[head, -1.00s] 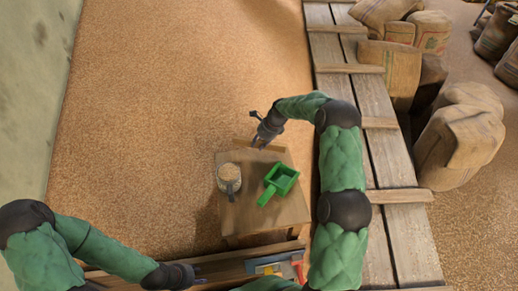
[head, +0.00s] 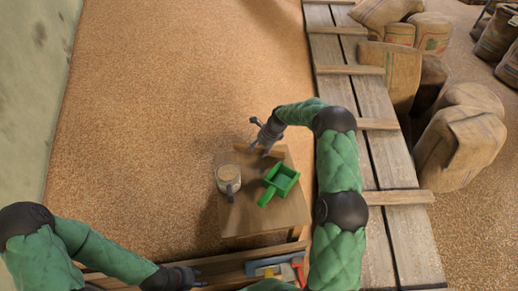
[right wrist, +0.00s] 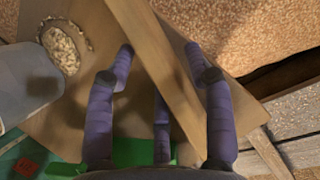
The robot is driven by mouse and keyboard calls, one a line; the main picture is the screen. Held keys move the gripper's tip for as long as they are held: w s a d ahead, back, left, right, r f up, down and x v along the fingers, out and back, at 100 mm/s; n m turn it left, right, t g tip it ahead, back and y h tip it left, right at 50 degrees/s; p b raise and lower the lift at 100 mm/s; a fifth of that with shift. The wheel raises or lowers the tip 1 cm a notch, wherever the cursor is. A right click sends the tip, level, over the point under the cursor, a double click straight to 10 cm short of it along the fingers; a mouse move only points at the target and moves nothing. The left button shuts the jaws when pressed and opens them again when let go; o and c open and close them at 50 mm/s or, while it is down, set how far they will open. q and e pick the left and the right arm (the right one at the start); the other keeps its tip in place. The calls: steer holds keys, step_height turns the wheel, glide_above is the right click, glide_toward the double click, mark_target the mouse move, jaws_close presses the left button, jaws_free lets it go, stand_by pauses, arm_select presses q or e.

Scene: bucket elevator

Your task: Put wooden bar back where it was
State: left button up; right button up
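The wooden bar (head: 243,149) lies along the far edge of the small wooden table (head: 235,217). In the right wrist view the bar (right wrist: 155,62) runs diagonally between the spread fingers of my right gripper (right wrist: 160,60). The gripper is open around the bar, with gaps on both sides. In the head view my right gripper (head: 259,138) is at the bar, and partly hides it. My left gripper (head: 192,275) is low at the left, away from the bar. Its finger opening is too small to make out.
A cup of grain (head: 228,174) and a green scoop (head: 281,179) stand on the small table near the bar. A wooden box (head: 220,263) with tools is in front. A plank walkway (head: 383,155) and sacks (head: 462,140) lie to the right. Grain covers the floor at left.

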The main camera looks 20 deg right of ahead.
steer(key=shift+r, duration=0.15)
steer(key=p+v, duration=0.3)
steer(key=v, duration=0.9)
